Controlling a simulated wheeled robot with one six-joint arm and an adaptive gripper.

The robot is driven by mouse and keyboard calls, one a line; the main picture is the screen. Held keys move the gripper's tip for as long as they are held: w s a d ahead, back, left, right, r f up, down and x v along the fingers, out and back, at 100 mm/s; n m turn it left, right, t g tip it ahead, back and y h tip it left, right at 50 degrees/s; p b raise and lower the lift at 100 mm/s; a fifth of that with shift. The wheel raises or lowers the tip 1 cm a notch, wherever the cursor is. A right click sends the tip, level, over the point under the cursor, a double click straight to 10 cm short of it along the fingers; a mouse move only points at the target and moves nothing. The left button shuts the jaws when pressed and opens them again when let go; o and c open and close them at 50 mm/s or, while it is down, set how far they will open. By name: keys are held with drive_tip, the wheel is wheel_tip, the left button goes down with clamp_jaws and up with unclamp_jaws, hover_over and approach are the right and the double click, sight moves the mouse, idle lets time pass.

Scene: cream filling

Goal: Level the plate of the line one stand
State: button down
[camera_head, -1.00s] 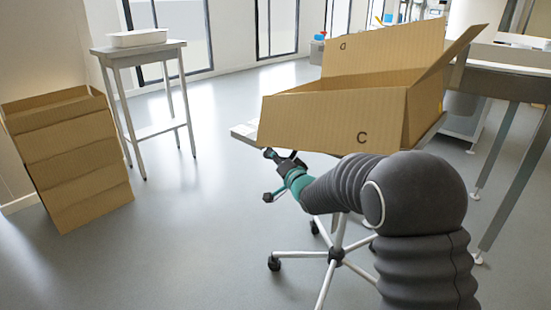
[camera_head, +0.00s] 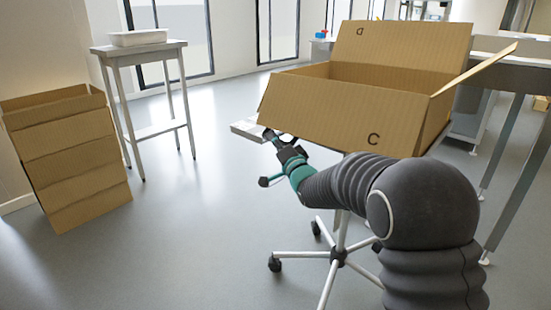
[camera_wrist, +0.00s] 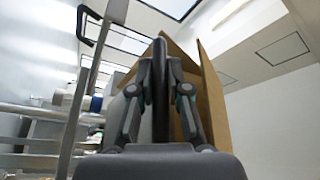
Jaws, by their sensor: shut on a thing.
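The line one stand has a grey post on a five-armed wheeled base (camera_head: 337,255). Its pale plate (camera_head: 247,130) shows only at the left corner; the open cardboard box marked C (camera_head: 330,120) on it hides the rest. The box's lower front edge slopes down to the right in the picture, so the plate looks tilted, though perspective makes the amount unclear. My gripper (camera_head: 270,136) is at the plate's left front edge, below the box. In the wrist view its fingers (camera_wrist: 160,100) are closed around a dark upright part; I cannot tell whether it is the plate's edge.
A metal side table (camera_head: 137,47) with a white tray (camera_head: 139,38) stands at the back left. A steel table (camera_head: 510,75) is close on the right. The floor between is clear.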

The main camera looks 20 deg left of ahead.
drive_tip(key=shift+r, duration=0.55)
drive_tip(key=c, duration=1.1)
unclamp_jaws()
drive_tip(key=shift+c, duration=0.2)
drive_tip(key=shift+f, duration=0.1)
drive_tip(key=shift+s+d+f, duration=0.15)
drive_tip(key=shift+s+d, duration=0.25)
drive_tip(key=v, duration=1.1)
drive_tip(key=shift+f+b, duration=0.2)
drive_tip(key=shift+b, duration=0.1)
drive_tip(key=shift+w+a, duration=0.1)
drive_tip(key=shift+w, duration=0.05)
